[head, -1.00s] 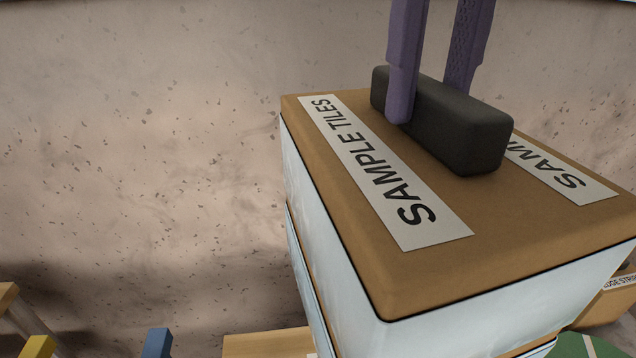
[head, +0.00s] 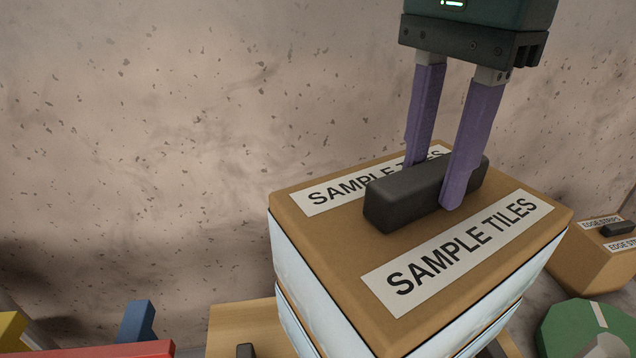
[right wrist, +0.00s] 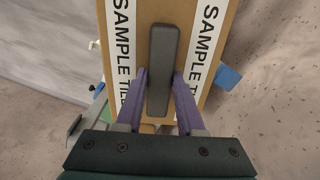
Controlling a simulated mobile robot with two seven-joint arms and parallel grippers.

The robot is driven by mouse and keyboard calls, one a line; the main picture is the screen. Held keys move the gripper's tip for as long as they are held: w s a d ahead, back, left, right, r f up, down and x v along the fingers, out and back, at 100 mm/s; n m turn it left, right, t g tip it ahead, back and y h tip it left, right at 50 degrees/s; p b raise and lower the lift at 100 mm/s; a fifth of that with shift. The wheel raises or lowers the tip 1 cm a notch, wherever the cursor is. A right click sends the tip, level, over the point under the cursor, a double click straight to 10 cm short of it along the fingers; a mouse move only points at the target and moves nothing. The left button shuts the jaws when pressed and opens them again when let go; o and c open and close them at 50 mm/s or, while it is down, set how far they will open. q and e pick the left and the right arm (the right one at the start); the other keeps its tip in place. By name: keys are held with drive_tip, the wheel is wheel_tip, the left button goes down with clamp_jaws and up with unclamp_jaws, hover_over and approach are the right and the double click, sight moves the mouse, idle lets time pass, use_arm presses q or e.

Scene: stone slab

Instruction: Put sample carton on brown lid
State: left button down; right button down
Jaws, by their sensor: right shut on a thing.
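The sample carton (head: 345,250) has a brown top with two white SAMPLE TILES labels, pale sides and a dark bar handle (head: 395,205). My right gripper (head: 432,188) is shut on that handle from above, with one purple finger on each side. In the right wrist view the gripper (right wrist: 160,88) grips the handle (right wrist: 163,60) across its width. A tan flat surface (head: 235,322) shows partly below and left of the carton. I cannot tell whether it is the brown lid. The carton hides what is directly beneath it. My left gripper is not in view.
A brown EDGE STRIPS carton (head: 592,255) with a dark handle stands at the right. A round green object (head: 575,330) is at the lower right. Blue (head: 136,322), red (head: 110,351) and yellow (head: 12,330) pieces lie at the lower left. A mottled stone-like surface fills the background.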

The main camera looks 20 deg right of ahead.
drive_tip(key=m, duration=0.2)
drive_tip(key=d+m, duration=0.1)
drive_tip(key=shift+s+f+m+p, duration=0.2)
drive_tip(key=shift+f+m+p, duration=0.1)
drive_tip(key=shift+m, duration=0.4)
wheel_tip(320, 180, down, 16)
drive_tip(key=b, duration=1)
drive_tip(key=shift+b, duration=0.3)
wheel_tip(320, 180, down, 4)
drive_tip(key=b, duration=0.3)
drive_tip(key=shift+f, duration=0.2)
drive_tip(key=shift+r, duration=0.15)
drive_tip(key=c, duration=1)
unclamp_jaws()
drive_tip(key=shift+f, duration=0.2)
drive_tip(key=o, duration=0.5)
